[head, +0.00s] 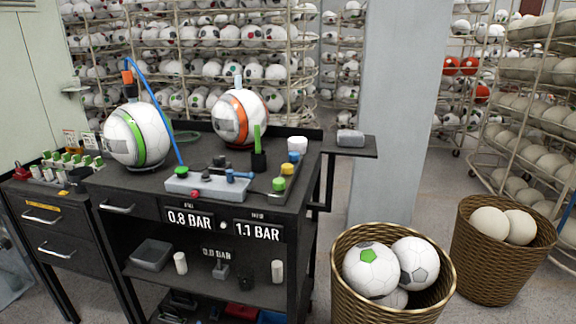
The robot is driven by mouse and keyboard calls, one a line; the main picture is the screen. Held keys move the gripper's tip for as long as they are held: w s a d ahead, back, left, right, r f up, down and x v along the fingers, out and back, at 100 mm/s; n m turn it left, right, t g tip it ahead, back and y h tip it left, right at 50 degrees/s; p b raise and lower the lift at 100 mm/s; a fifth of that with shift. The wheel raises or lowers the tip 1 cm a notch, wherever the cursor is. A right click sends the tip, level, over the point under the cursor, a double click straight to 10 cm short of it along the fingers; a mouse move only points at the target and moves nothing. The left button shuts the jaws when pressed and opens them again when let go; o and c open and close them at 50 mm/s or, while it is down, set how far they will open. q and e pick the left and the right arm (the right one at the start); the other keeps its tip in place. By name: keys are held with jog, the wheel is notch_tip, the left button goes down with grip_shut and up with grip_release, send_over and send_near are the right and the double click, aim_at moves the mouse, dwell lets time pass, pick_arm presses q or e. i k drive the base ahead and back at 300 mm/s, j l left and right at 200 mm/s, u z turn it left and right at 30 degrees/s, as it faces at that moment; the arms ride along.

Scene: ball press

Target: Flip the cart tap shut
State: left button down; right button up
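A dark cart (130,187) stands at centre left. On its top is a grey block (207,187) with a green knob (181,170), a red knob (195,194) and a blue lever-like handle (238,175), which seems to be the tap. The handle lies roughly level, pointing right; I cannot tell whether the tap is open or shut. A blue hose (160,105) runs from the orange fitting (128,78) on the green-striped ball (137,135) down to the block's left end. Neither of my grippers is in view.
An orange-striped ball (240,117) and a green upright tool (257,140) stand behind the block. Yellow and green caps (283,177) lie to its right. Panels read 0.8 BAR (190,221) and 1.1 BAR (258,232). Wicker baskets (345,300) of balls stand right of the cart.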

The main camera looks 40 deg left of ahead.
aim_at(230, 174)
jog(key=u, duration=1.7)
jog(key=k+l+u, duration=0.1)
jog(key=l+u, duration=0.25)
jog(key=k+l+u, duration=0.1)
jog(key=u, duration=0.25)
jog(key=k+l+u, duration=0.2)
jog(key=u, duration=0.15)
jog(key=l, duration=0.15)
